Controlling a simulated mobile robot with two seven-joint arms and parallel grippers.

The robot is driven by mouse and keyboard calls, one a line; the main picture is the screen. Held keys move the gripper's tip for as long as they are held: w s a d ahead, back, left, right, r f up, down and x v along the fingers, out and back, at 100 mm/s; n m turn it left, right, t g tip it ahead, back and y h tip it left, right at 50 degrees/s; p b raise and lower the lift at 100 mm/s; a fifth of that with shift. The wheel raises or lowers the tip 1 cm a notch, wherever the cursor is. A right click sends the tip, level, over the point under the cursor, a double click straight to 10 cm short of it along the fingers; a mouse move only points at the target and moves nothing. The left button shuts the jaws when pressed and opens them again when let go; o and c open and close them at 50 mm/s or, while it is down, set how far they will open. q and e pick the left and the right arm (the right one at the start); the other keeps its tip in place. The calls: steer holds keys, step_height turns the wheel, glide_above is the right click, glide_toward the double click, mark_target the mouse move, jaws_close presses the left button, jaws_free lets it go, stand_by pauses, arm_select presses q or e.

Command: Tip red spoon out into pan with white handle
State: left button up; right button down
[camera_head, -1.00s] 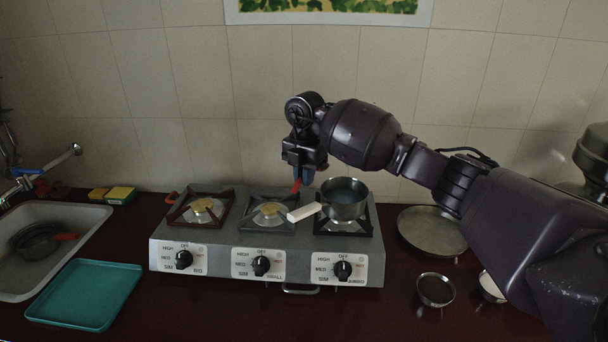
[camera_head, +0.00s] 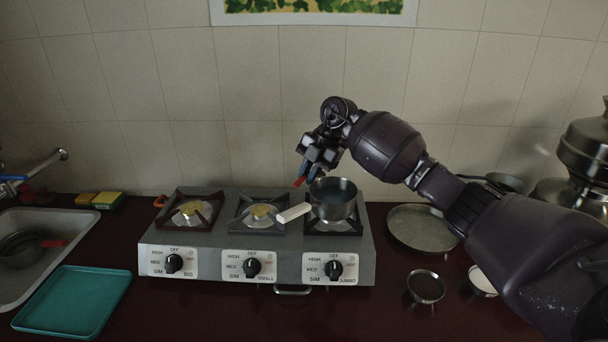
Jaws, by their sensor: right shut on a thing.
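The pan (camera_head: 333,203) is a small metal saucepan on the right burner of the stove. Its white handle (camera_head: 294,212) points left and toward the front. My right gripper (camera_head: 309,172) is above the pan's left rim, tilted. It is shut on the red spoon (camera_head: 300,182), of which only a small red part shows at the fingers. The rest of the spoon, and whatever it holds, is hidden or too small to tell. My left gripper is not in view.
The stove (camera_head: 256,250) has two free burners left of the pan. A flat metal plate (camera_head: 422,229), a bowl of dark contents (camera_head: 426,287) and a bowl of white contents (camera_head: 481,281) are to the right. A teal tray (camera_head: 72,300) and sink (camera_head: 40,254) are left.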

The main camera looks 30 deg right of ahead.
arm_select(q)
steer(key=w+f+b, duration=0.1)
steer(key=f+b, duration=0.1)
steer(key=b, duration=0.2)
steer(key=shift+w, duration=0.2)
arm_select(e)
steer(key=s+d+r+t+y, duration=0.1)
steer(key=d+t+y, duration=0.3)
steer(key=d+y, duration=0.5)
steer(key=s+y, duration=0.1)
steer(key=y, duration=0.4)
steer(key=shift+s+d+r+y, duration=0.3)
steer(key=shift+d+r, duration=0.1)
stand_by(0.4)
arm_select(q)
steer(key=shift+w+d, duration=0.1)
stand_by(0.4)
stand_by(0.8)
